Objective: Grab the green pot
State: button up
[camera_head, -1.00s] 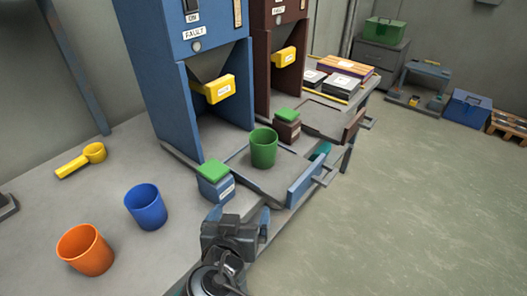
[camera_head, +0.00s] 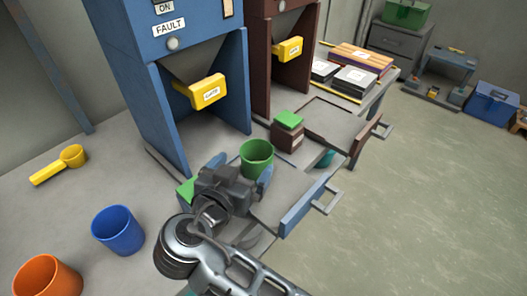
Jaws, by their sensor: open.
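The green pot (camera_head: 257,153) stands upright on the grey pull-out tray (camera_head: 290,188) in front of the blue machine. My gripper (camera_head: 241,166) is open and close to the pot, on its near left side. One blue finger shows left of the pot and the other overlaps its lower right part. I cannot tell whether either finger touches it. My gripper hides part of the pot's lower side.
A green-lidded blue box (camera_head: 186,190) is mostly hidden behind my gripper. A green-lidded brown box (camera_head: 287,131) stands behind the pot. A blue cup (camera_head: 118,231), an orange cup (camera_head: 48,278) and a yellow scoop (camera_head: 60,164) are at left.

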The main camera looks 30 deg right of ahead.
aim_at(262, 144)
jog(key=shift+p+x, duration=0.8)
jog(key=shift+x, duration=3.35)
jog(key=shift+s, duration=0.15)
jog(key=c, duration=1.4)
